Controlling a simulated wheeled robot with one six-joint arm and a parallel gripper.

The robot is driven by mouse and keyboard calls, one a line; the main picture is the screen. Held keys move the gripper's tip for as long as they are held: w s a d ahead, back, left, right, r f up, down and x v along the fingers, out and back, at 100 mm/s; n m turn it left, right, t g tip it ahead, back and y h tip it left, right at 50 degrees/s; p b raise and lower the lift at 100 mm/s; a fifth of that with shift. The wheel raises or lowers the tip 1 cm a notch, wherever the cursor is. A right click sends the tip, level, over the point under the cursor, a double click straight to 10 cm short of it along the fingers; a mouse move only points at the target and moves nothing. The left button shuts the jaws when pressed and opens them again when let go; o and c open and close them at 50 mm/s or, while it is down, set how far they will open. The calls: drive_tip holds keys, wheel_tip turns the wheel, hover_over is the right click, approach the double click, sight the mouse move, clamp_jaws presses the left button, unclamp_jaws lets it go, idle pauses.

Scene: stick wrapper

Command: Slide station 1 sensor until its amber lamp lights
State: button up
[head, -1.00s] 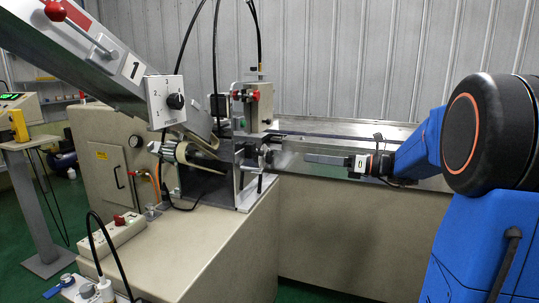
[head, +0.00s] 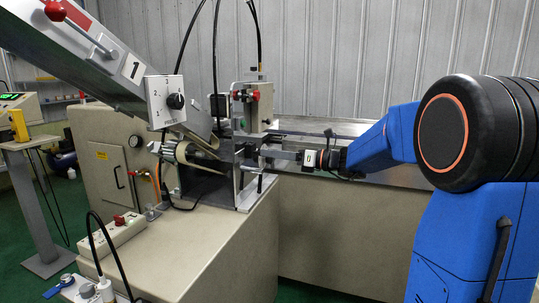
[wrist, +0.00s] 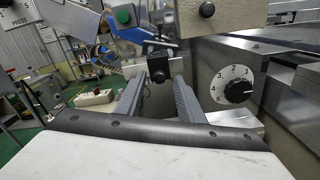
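The station (head: 252,112) carries the number 1 on the chute beside it. My gripper (head: 272,155) reaches in from the right against the station's right side in the head view. In the wrist view my gripper (wrist: 157,98) is open, with two grey fingers spread apart. A small black fitting with a round knob (wrist: 157,75) hangs beyond and between the fingertips; it may be the sensor, but I cannot be sure. No gap to the fingers is closed. I see no lit amber lamp in either view.
The slanted chute (head: 95,55) rises to the left. A numbered dial (wrist: 237,92) stands close right of my fingers in the wrist view. A green button (wrist: 123,16) is above. A power strip (head: 118,232) and cables lie on the cabinet at left.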

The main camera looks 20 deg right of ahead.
drive_tip(key=shift+w+a, duration=0.35)
drive_tip(key=shift+a, duration=0.2)
drive_tip(key=shift+c, duration=0.3)
clamp_jaws()
drive_tip(key=shift+s+a, duration=0.3)
drive_tip(key=shift+s, duration=0.15)
drive_tip(key=shift+o, duration=0.3)
unclamp_jaws()
drive_tip(key=v, duration=1.7)
drive_tip(key=shift+d, duration=0.2)
